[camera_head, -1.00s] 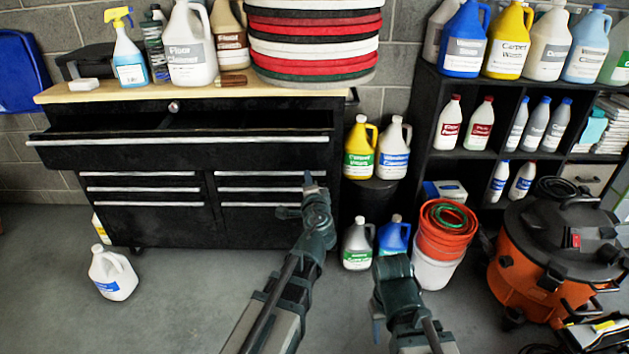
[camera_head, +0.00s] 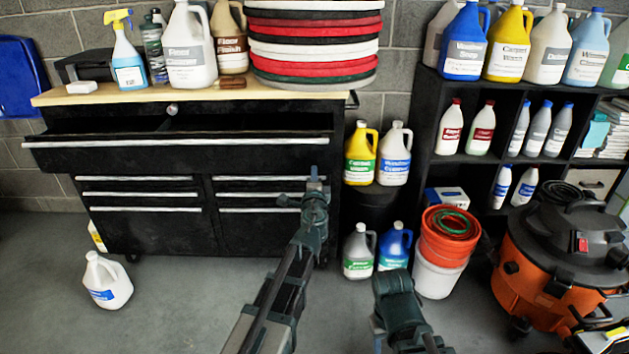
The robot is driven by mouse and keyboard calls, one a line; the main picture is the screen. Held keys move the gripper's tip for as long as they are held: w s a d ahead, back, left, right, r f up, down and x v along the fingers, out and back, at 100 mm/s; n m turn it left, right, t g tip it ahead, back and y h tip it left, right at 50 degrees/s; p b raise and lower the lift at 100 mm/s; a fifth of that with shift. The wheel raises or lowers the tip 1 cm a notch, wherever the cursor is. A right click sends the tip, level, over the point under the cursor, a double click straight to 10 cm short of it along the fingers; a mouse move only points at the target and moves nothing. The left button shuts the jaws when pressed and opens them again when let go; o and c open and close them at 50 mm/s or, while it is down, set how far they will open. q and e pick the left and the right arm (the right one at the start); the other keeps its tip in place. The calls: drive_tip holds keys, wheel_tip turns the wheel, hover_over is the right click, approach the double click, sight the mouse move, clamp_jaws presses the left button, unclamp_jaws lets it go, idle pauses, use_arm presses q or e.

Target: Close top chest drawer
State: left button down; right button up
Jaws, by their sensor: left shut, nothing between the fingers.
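The black tool chest (camera_head: 150,228) stands against the wall at the left, with a wooden top. Its wide top drawer (camera_head: 180,154) is pulled out, with a silver handle strip along its front edge and a dark, empty-looking inside. The smaller drawers below look shut. My left gripper (camera_head: 316,180) is shut and empty. In the picture it lies just below the right end of the top drawer's front; I cannot tell whether it touches the chest. My right arm (camera_head: 400,305) shows at the bottom centre, but its gripper's fingers cannot be made out.
A white jug (camera_head: 108,281) stands on the floor at the left. Jugs (camera_head: 358,252) and an orange bucket (camera_head: 448,238) stand right of the chest. An orange vacuum (camera_head: 545,270) and a black shelf (camera_head: 478,90) are at the right. Bottles and stacked round pads (camera_head: 315,45) sit on the chest.

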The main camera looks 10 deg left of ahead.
sight(314, 154)
use_arm(q)
drive_tip(key=x, duration=0.9)
drive_tip(key=shift+w+a, duration=0.1)
drive_tip(key=shift+w, duration=0.05)
